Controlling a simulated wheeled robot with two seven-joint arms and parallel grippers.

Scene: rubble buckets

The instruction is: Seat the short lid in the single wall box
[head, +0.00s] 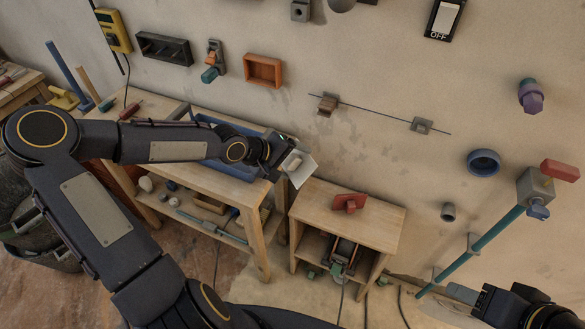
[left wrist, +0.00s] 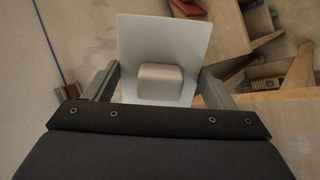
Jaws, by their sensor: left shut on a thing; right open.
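My left gripper (head: 283,155) is shut on a pale grey lid (head: 303,172), a thin flat plate with a block-like knob. In the left wrist view the lid (left wrist: 165,38) sits between the two fingers (left wrist: 160,85), knob facing the camera. The lid is in the air, tilted, near the right end of the workbench. The single wall box (head: 250,81) is an orange, open-fronted frame on the wall, up and left of the gripper and apart from it. My right gripper (head: 535,308) is open at the bottom right, partly cut off by the frame.
A dark two-part wall box (head: 165,61) hangs left of the orange one. A red knobbed piece (head: 350,202) lies on the small cabinet (head: 375,228). A blue tray (head: 240,170) is on the workbench (head: 160,135). A teal pipe (head: 475,245) and fittings line the right wall.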

